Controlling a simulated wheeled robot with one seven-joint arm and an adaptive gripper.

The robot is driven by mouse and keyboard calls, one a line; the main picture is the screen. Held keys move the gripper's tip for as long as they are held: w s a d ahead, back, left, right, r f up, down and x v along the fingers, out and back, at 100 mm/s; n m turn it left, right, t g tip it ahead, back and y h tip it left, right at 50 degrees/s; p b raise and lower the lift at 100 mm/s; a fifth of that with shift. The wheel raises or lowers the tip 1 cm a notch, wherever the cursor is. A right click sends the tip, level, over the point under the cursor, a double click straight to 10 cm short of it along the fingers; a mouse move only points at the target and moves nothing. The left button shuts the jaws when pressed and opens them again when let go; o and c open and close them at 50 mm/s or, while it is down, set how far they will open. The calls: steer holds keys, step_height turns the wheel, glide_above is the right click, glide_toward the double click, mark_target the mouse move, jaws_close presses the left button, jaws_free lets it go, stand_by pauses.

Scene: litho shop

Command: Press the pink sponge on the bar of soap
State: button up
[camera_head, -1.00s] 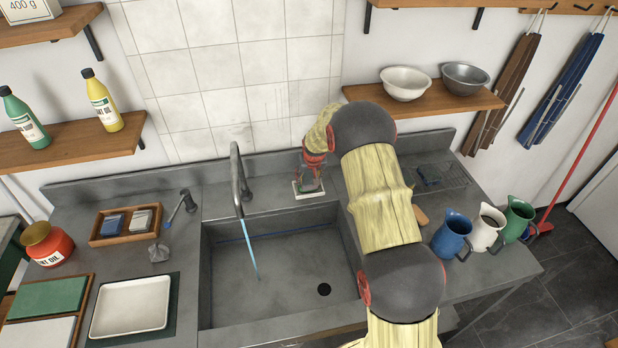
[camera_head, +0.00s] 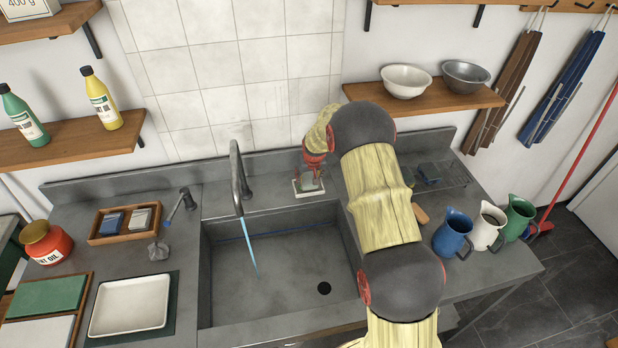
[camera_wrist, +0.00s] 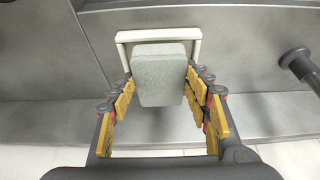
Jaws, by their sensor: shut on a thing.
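My gripper (camera_wrist: 160,95) is over the white dish (camera_wrist: 191,33) at the back rim of the sink. Its yellow-padded fingers are shut on a pale grey-green block (camera_wrist: 160,73), one finger along each side. In the head view the block (camera_head: 308,182) shows at or just above the dish (camera_head: 310,195); I cannot tell whether it touches the dish. Whether this block is the soap or a sponge is unclear, and anything under it is hidden. I see no pink sponge in either view.
The tap (camera_head: 238,180) stands left of my gripper, with a blue water stream falling into the sink (camera_head: 270,270). A wooden tray (camera_head: 98,239) with a blue and a grey block lies left. A wire rack (camera_head: 452,174) and several jugs (camera_head: 453,233) stand right.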

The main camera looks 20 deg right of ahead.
mark_target(309, 179)
stand_by(0.4)
steer(key=shift+r+p, duration=1.3)
steer(key=shift+r, duration=2.2)
